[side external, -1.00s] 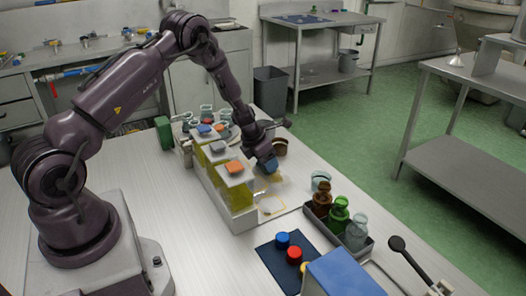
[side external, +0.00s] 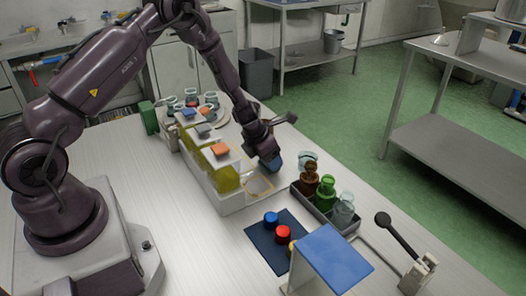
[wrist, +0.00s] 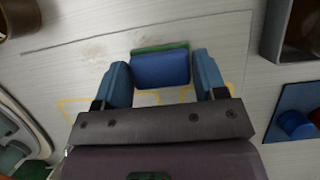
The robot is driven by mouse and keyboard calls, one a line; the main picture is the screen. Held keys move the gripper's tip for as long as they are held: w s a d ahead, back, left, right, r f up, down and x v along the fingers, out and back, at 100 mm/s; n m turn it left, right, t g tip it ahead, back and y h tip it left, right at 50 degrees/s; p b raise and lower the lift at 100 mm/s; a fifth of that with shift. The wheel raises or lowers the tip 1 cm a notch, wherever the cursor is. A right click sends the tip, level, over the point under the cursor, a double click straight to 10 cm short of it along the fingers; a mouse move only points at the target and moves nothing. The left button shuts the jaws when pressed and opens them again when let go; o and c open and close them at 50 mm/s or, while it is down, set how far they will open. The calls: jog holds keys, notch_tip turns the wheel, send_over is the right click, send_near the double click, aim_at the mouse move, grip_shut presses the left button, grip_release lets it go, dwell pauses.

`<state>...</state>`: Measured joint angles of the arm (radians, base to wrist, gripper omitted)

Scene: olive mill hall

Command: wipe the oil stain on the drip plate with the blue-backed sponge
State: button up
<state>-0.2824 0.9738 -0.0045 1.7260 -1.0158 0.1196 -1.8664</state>
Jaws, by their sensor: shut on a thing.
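My gripper (wrist: 162,80) is shut on the blue-backed sponge (wrist: 160,71), whose blue back and green edge show between the two blue fingers in the wrist view. In the side view my gripper (side external: 273,163) is low over the drip plate (side external: 260,187), and its fingers hide most of the sponge. Whether the sponge touches the plate is hard to tell. The pale plate (wrist: 55,75) also shows in the wrist view, with yellow outlines partly behind my gripper. A faint brownish smear, the oil stain (wrist: 92,48), lies left of the sponge.
A row of yellow-filled containers (side external: 222,176) stands left of the plate. A grey tray (side external: 318,211) of bottles is at its right. A dark blue mat (side external: 262,246) with blue and red caps and a blue-topped stand (side external: 335,258) are in front.

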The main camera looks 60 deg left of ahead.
jog(key=shift+d, duration=0.55)
jog(key=shift+a, duration=5.5)
jog(key=shift+w+a, duration=0.1)
jog(key=shift+a, duration=0.1)
jog(key=shift+w+d, duration=0.2)
jog(key=shift+d, duration=5.45)
jog(key=shift+a, duration=5.7)
notch_tip(320, 180, up, 8)
jog(key=shift+d, duration=0.1)
